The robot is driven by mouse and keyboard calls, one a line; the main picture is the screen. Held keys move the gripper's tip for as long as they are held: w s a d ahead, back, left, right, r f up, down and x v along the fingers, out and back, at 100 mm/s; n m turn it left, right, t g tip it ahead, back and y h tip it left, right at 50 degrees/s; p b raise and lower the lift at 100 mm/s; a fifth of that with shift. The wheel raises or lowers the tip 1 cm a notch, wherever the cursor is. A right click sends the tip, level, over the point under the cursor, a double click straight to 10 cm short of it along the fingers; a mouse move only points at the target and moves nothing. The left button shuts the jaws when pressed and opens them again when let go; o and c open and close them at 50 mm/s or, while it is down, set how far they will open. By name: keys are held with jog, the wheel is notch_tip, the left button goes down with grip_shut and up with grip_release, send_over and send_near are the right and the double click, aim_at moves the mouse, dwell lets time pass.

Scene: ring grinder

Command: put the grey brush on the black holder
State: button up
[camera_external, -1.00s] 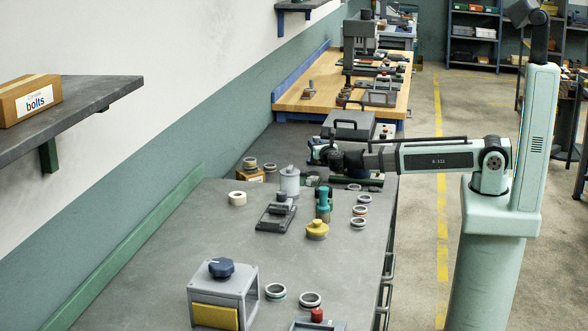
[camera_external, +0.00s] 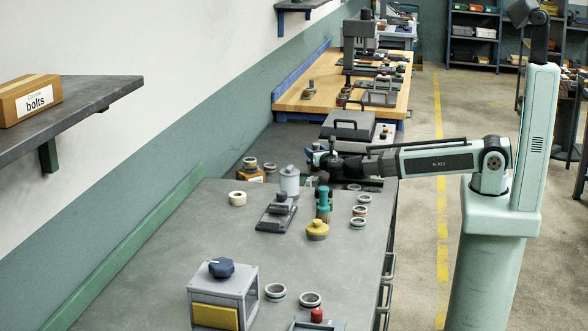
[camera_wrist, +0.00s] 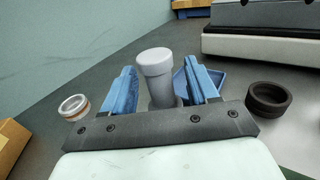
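In the wrist view a grey cylinder with a wider cap (camera_wrist: 156,74), which looks like the grey brush, stands upright between the two blue fingers of my gripper (camera_wrist: 160,88). The fingers are apart, with a visible gap on each side of the cylinder. Its lower part is hidden by the gripper body. A black round, open-topped cup (camera_wrist: 268,97), perhaps the black holder, sits to the right, clear of the gripper. In the external view my gripper (camera_external: 322,160) is low over the far dark bench, and the arm hides what is under it.
A pale ring (camera_wrist: 73,106) and a wooden box (camera_wrist: 10,140) lie left of the gripper. A blue tray (camera_wrist: 211,80) is behind the right finger. A grey case (camera_external: 345,125) stands beyond.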

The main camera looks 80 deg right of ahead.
jog(key=shift+r, duration=0.15)
jog(key=shift+s+a, duration=0.2)
jog(key=shift+a, duration=0.05)
jog(key=v, duration=1.1)
jog(key=shift+s+a, duration=0.1)
jog(key=shift+a, duration=0.05)
jog(key=shift+r, duration=0.1)
